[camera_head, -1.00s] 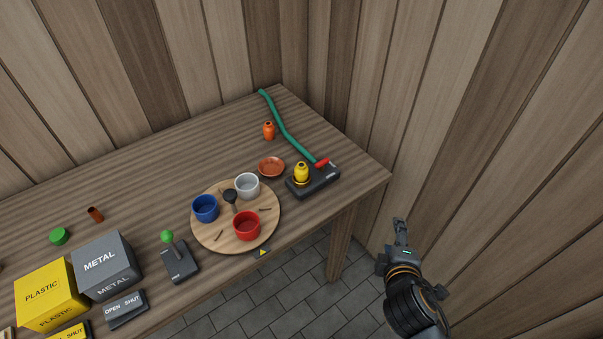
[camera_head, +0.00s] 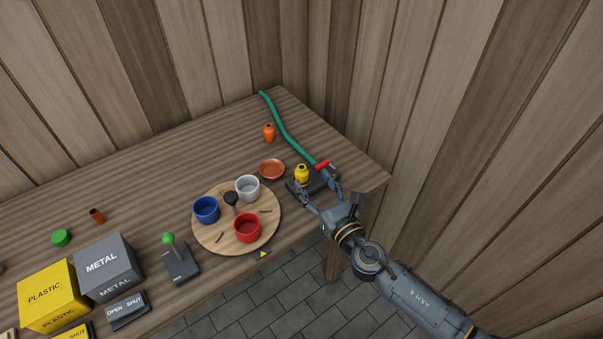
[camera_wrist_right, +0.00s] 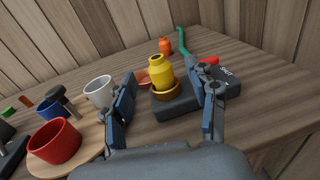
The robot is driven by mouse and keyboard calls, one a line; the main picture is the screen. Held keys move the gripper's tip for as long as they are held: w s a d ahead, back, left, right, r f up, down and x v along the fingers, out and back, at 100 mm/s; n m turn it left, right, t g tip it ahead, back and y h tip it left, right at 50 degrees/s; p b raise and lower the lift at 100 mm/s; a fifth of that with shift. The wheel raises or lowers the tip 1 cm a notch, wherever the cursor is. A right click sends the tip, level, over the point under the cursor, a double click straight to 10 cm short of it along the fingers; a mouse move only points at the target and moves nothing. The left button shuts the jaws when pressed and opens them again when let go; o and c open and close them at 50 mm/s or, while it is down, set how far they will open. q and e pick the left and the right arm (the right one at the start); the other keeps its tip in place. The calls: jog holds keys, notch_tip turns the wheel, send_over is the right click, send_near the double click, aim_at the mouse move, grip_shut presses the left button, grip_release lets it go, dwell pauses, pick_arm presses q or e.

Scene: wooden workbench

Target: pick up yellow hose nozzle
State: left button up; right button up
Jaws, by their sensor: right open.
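The yellow hose nozzle (camera_head: 302,174) stands upright on a dark base block (camera_head: 293,188) near the right end of the bench. In the right wrist view the nozzle (camera_wrist_right: 160,74) sits in a brownish ring on the block (camera_wrist_right: 185,105). My right gripper (camera_head: 318,190) is open at the bench's front edge, its fingers spread on either side of the block's front. In the right wrist view the nozzle shows ahead, between the two fingers (camera_wrist_right: 168,95), with nothing held. My left gripper is not in view.
An orange bottle (camera_head: 268,133) and a terracotta dish (camera_head: 272,168) stand nearby. Left is a round wooden board (camera_head: 223,242) with blue, white and red cups. Wooden walls close off the back and right.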

aim_at(304, 172)
jog(key=x, duration=0.6)
jog(key=shift+a+f, duration=0.1)
jog(key=shift+a, duration=0.1)
jog(key=shift+s, duration=0.1)
jog(key=c, duration=1.1)
